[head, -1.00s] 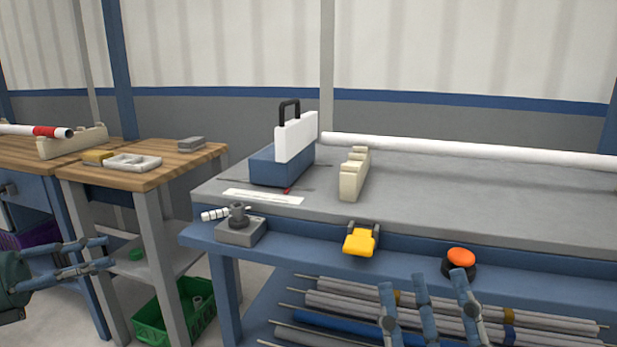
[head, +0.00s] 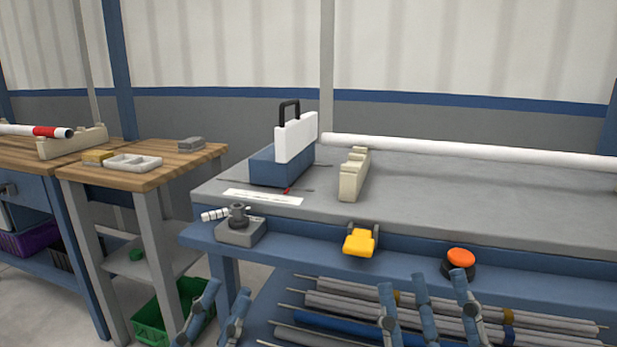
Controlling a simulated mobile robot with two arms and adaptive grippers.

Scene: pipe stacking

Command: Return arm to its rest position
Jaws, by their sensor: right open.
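My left gripper (head: 228,292) is at the bottom of the head view, left of centre, in front of the workbench's left leg. Its visible fingers stand apart with nothing between them. My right gripper (head: 424,288) is at the bottom, right of centre, in front of the lower pipe shelf. Its fingers are spread and empty. Both arms behind the fingers are cut off by the lower edge of the picture.
A long white pipe (head: 470,148) lies across the grey workbench (head: 450,205), near a cream notched block (head: 354,175). An orange button (head: 460,257) and a yellow device (head: 360,242) are at its front. A green crate (head: 150,318) stands below the wooden table (head: 165,175).

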